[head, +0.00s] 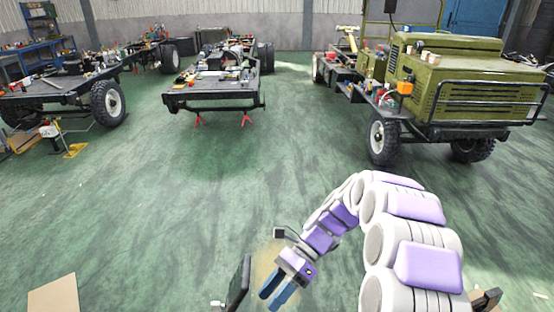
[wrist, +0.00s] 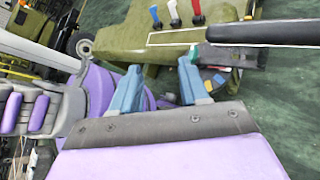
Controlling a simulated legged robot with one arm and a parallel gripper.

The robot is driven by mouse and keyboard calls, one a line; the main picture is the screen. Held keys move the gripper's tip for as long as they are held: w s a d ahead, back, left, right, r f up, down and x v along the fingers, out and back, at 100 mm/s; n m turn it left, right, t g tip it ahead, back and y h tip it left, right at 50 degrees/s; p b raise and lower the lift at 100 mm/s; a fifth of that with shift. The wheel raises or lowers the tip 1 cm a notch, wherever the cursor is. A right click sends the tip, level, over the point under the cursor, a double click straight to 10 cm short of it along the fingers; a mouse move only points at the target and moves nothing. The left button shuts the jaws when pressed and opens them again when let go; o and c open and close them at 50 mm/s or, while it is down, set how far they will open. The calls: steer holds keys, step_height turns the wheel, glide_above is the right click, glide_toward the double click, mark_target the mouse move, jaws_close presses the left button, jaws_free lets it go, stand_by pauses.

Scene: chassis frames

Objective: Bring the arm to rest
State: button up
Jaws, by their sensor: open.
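My gripper (head: 278,292) hangs at the end of my white and purple arm in the lower middle of the head view, pointing down and left. Its two blue fingers show in the wrist view (wrist: 160,88), spread apart with nothing between them. The arm is bent, arching up from the lower right of the head view and down to the gripper. In the wrist view, an olive-green surface (wrist: 135,45) with red, blue and white-handled levers (wrist: 174,12) lies beyond the fingers.
Chassis frames stand at the left (head: 50,88) and centre back (head: 215,98). An olive-green truck (head: 480,90) stands at the right. A brown sheet (head: 54,296) is at lower left. The green floor (head: 220,190) between is clear.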

steer(key=s+d+r+n+t+h, duration=0.3)
steer(key=s+d+n, duration=0.4)
steer(key=s, duration=0.4)
steer(key=s+d+r+n+t+h, duration=0.4)
steer(key=s+d+n, duration=0.4)
steer(key=s, duration=0.4)
steer(key=shift+r+h, duration=0.45)
steer(key=shift+h, duration=0.55)
